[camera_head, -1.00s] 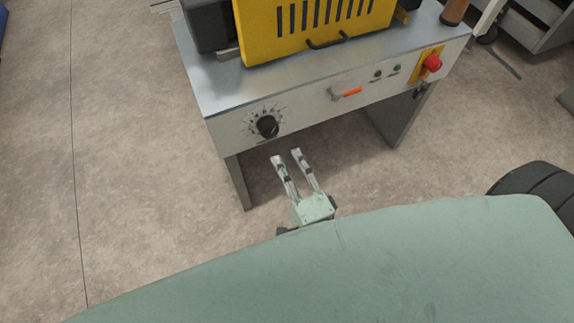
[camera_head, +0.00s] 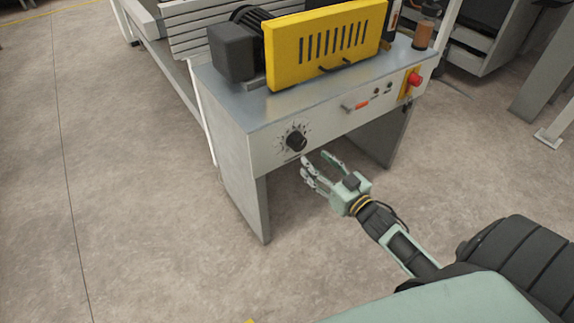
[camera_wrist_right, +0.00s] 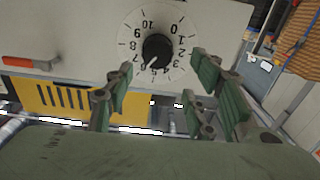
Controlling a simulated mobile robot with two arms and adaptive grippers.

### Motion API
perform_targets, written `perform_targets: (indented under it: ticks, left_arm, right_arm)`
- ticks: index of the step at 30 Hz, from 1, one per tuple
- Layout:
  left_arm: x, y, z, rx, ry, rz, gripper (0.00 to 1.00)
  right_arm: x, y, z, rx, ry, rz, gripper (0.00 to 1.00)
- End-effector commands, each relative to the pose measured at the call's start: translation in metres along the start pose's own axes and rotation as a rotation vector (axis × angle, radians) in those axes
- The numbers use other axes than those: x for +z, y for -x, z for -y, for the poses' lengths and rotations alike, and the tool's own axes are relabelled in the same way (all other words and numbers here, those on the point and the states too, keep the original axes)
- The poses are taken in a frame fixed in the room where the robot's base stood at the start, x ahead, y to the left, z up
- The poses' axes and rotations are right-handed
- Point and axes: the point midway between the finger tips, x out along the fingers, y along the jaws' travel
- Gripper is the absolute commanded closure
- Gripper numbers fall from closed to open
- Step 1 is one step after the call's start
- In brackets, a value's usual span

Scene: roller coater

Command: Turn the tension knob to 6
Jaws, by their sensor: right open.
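The tension knob (camera_head: 296,141) is a round black knob on a white numbered dial, at the left of the machine's front panel. The knob (camera_wrist_right: 157,47) also shows close up in the right wrist view, where the dial appears upside down. Its white mark points down and slightly left in that view, near the 5 and 6; the exact reading is unclear. My right gripper (camera_head: 317,157) is open and empty, just below and right of the knob in the head view. In the wrist view its fingers (camera_wrist_right: 160,77) are spread on either side below the knob, apart from it. My left gripper is out of view.
An orange-red handle (camera_head: 357,105) and a red button (camera_head: 414,79) on a yellow plate sit further right on the panel. A yellow slotted guard (camera_head: 325,45) stands on the machine's top. Grey legs (camera_head: 247,190) bound open space under the panel.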

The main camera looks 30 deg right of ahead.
Motion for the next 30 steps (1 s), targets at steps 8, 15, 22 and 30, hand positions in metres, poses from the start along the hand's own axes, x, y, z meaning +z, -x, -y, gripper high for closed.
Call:
perform_targets:
  ticks: [8,15,22,30]
  left_arm:
    - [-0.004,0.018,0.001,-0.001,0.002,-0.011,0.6]
    - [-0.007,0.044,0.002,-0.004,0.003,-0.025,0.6]
    - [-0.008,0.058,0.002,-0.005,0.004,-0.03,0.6]
    - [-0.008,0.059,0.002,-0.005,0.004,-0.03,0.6]
  right_arm:
    - [-0.002,-0.025,-0.012,0.01,0.063,0.001,0.5]
    - [-0.001,-0.063,-0.012,0.01,0.06,0.002,0.5]
    - [-0.001,-0.08,-0.012,0.01,0.058,0.005,0.5]
    - [-0.001,-0.08,-0.012,0.01,0.058,0.005,0.52]
